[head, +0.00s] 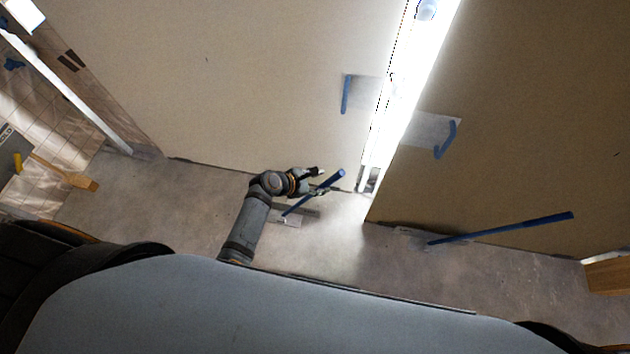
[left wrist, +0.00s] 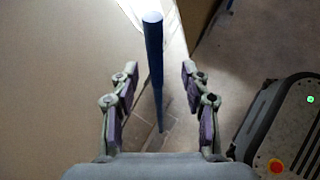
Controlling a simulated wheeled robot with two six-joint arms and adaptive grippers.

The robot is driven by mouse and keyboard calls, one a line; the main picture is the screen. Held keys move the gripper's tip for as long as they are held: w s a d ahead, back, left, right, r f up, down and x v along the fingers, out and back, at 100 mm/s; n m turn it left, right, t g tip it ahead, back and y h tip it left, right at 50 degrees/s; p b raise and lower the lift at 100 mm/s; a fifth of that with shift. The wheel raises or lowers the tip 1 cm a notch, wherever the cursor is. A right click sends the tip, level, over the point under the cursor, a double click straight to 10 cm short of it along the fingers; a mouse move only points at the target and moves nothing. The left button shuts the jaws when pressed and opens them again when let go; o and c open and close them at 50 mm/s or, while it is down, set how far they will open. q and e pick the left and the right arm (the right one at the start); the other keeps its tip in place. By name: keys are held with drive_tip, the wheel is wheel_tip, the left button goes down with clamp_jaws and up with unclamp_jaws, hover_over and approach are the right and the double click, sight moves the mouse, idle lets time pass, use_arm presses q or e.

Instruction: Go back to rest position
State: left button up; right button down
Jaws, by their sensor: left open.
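My left gripper (head: 319,182) is near the foot of the left wall panel, beside a blue-handled lifter (head: 297,207) whose metal plate lies on the floor. In the left wrist view the gripper (left wrist: 158,85) is open, and the blue bar (left wrist: 154,60) stands between its fingers with a gap on both sides. My right gripper is not in view. A second blue-handled lifter (head: 500,229) lies at the foot of the right panel.
The left panel (head: 250,80) and the darker right panel (head: 540,130) flank a bright gap (head: 400,110). Each bears a blue handle, the left (head: 346,94) and the right (head: 446,139). A wooden piece (head: 75,178) is at left. Concrete floor (head: 170,205) is clear at left.

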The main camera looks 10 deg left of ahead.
use_arm(q)
drive_tip(key=shift+v, duration=1.25)
